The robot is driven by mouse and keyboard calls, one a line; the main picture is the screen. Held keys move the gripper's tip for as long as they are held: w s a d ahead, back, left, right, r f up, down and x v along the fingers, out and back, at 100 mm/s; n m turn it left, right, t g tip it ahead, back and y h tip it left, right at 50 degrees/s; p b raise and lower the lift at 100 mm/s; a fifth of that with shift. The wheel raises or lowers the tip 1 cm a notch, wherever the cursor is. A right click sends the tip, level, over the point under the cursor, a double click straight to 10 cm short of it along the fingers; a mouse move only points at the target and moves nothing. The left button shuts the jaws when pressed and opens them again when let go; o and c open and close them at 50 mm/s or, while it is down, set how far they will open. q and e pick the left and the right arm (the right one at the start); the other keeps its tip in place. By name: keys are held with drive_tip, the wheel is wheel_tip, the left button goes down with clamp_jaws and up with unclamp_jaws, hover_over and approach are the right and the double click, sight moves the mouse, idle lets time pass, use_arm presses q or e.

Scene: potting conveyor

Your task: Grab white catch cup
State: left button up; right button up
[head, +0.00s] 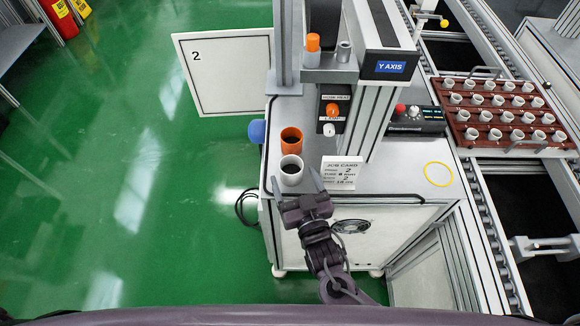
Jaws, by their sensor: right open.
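The white catch cup (291,179), with a dark inside, stands upright on the near left corner of the grey machine table (390,180). An orange cup (291,147) stands just behind it. My right gripper (296,179) reaches up from the bottom of the head view and is open. Its two fingertips lie to the left and right of the white cup, with gaps visible on both sides. I cannot tell whether its fingers are level with the cup or above it. My left gripper is not in view.
A job card (341,173) stands close to the right of the white cup. A blue knob (257,131) is at the table's left edge. The Y-axis column rises behind. A red-brown tray (465,131) of several small white cups sits on the conveyor at right.

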sight(288, 159)
drive_tip(key=shift+w+a+r, duration=0.15)
drive_tip(key=shift+w+r, duration=0.05)
drive_tip(key=shift+w, duration=0.2)
drive_tip(key=p+x, duration=0.2)
drive_tip(key=x, duration=0.2)
drive_tip(key=shift+w+f, duration=0.1)
drive_tip(key=shift+w, duration=0.4)
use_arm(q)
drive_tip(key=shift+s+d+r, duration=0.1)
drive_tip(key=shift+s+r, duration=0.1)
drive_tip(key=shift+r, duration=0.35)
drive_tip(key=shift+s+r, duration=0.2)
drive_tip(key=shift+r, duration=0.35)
use_arm(e)
drive_tip(key=shift+s, duration=0.1)
drive_tip(key=shift+c, duration=0.5)
drive_tip(key=c, duration=1)
